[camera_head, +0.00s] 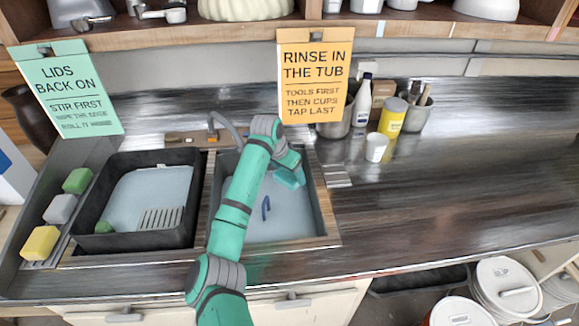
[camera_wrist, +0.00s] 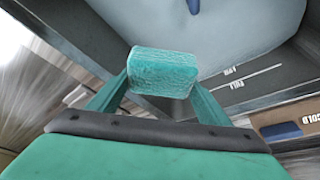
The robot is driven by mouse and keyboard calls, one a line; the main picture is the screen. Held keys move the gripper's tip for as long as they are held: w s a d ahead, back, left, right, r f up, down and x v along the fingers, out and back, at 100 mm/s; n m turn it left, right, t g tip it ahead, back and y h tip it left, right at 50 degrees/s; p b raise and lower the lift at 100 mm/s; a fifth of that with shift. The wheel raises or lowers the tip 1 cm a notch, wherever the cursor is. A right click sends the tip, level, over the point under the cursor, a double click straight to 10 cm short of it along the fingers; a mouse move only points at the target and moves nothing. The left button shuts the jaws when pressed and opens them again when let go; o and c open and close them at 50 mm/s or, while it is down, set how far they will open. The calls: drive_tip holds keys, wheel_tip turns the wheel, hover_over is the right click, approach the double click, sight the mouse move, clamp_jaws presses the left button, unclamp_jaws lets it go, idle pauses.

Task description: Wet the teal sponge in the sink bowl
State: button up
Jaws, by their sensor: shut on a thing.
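The teal sponge (camera_wrist: 163,72) is held between the two fingers of my gripper (camera_wrist: 155,90) in the wrist view. In the head view the teal sponge (camera_head: 290,178) shows over the back right part of the sink bowl (camera_head: 318,205), beside the end of my arm. My gripper is shut on it. The sink bowl holds pale bluish water (camera_head: 285,215), with a small dark blue curved thing (camera_head: 266,207) in it. In the wrist view the water (camera_wrist: 220,30) lies beyond the sponge. I cannot tell whether the sponge touches the water.
A black tub (camera_head: 88,215) with a grated insert stands left of the bowl. Green (camera_head: 77,181), grey (camera_head: 60,209) and yellow (camera_head: 40,243) sponges lie at far left. A tap (camera_head: 222,125) stands behind the bowl. A white cup (camera_head: 376,147) and bottles stand back right; the right counter is clear.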

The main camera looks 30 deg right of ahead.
wheel_tip(320, 180, down, 13)
drive_tip(key=shift+r, duration=0.2)
drive_tip(key=shift+w+f, duration=0.15)
drive_tip(key=shift+f, duration=0.3)
idle(0.4)
drive_tip(key=shift+s, duration=0.25)
drive_tip(key=shift+w, duration=0.15)
idle(0.6)
drive_tip(key=shift+r, duration=0.15)
drive_tip(key=shift+r, duration=7.25)
drive_tip(key=shift+r, duration=3.7)
